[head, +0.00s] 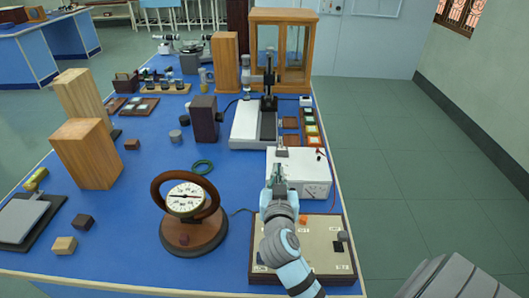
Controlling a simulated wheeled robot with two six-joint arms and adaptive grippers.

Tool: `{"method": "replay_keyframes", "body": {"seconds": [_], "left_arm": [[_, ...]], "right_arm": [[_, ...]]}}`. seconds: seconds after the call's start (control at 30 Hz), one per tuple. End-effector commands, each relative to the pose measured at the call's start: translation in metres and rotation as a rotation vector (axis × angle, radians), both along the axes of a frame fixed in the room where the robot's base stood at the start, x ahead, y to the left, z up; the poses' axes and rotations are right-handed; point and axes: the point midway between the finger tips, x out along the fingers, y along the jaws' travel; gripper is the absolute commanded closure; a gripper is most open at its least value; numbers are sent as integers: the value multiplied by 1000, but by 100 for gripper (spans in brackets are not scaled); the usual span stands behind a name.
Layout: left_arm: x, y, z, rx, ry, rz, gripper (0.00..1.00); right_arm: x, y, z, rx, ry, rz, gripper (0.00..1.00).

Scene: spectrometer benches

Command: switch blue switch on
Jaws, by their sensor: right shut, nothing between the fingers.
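I cannot make out a blue switch in the head view. A white box-shaped instrument (312,179) with a dial on its front stands at the right side of the bench. My right gripper (279,166) is shut and empty, over the left part of this box. I cannot tell whether it touches the box. My right arm hides part of the box and the middle of a cream board with a dark wooden frame (329,258). This board carries an orange part and a dark knob. My left gripper is not in view.
A round dial instrument with a wooden ring (186,199) stands left of my right arm. Wooden blocks (92,153) stand farther left. A microscope-like instrument (249,128) stands behind the white box. The blue bench top (135,215) has free room between them.

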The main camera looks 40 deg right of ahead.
Motion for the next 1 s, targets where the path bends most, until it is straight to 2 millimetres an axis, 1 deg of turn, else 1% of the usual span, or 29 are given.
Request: {"method": "replay_keyframes", "body": {"seconds": [0.17, 0.33, 0.47, 0.57, 0.73, 0.93, 0.97, 1.0], "left_arm": [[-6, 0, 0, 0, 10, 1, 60], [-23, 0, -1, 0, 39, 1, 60], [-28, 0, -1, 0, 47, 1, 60], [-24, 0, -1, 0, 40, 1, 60], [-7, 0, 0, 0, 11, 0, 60], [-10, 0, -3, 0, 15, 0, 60], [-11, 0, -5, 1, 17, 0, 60], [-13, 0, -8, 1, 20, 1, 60]], "right_arm": [[-2, 1, 1, 3, -3, 2, 100], [1, 1, 0, 2, 0, 3, 100], [7, -3, -1, 0, 0, 3, 100], [17, -12, -2, -1, 0, 2, 100], [44, -34, -6, -2, 0, -1, 100], [79, -60, -12, -1, 1, -1, 100], [81, -62, -17, 1, 2, -2, 100], [80, -62, -27, 2, 3, -1, 100]]}}
